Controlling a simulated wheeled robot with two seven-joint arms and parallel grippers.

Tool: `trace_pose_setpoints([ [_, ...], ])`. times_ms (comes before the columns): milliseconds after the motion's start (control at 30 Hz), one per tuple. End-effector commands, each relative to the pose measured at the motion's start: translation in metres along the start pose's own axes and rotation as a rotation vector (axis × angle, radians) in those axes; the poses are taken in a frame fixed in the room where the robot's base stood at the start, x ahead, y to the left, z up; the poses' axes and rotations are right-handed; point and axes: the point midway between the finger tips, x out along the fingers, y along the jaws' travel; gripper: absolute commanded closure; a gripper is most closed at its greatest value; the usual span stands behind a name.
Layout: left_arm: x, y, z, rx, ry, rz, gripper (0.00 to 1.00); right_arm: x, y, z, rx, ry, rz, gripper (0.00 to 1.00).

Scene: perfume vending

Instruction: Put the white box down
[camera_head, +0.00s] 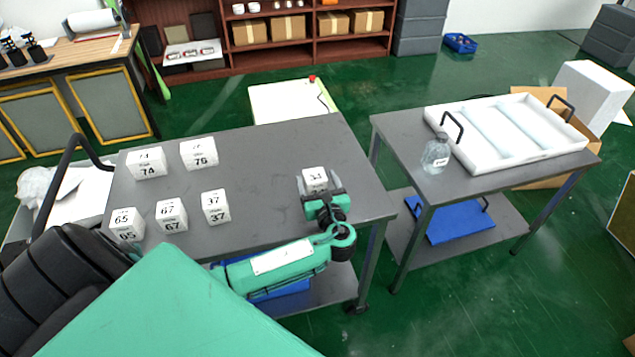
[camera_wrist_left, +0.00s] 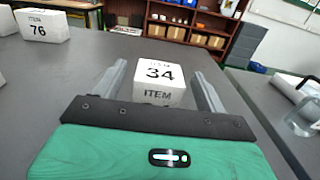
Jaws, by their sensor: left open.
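A white box marked 34 (camera_head: 315,178) stands upright on the right part of the grey table (camera_head: 265,170). My left gripper (camera_head: 319,190) is open around it at table height. In the left wrist view the white box (camera_wrist_left: 158,83) sits between the two fingers (camera_wrist_left: 160,88), with a visible gap on either side. Its lower part is hidden behind the gripper's body there. My right gripper is in neither view.
Several other white boxes stand on the left half of the table, such as 74 (camera_head: 146,163), 76 (camera_head: 199,154) and 37 (camera_head: 215,207). A second table to the right holds a clear bottle (camera_head: 436,154) and a white tray (camera_head: 478,162). The table's middle is clear.

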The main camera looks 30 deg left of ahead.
Motion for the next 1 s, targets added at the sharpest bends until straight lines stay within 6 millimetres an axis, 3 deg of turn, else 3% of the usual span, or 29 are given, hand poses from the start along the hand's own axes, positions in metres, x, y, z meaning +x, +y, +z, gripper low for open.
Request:
trace_pose_setpoints([
  [267,-0.045,-0.001,-0.002,-0.002,0.004,-0.002,0.26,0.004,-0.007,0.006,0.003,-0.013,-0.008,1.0],
  [600,-0.108,-0.001,-0.001,-0.002,0.001,-0.001,0.26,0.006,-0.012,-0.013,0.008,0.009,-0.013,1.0],
  [1000,-0.12,0.0,0.001,-0.001,-0.001,0.0,0.26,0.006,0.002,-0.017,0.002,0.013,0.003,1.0],
])
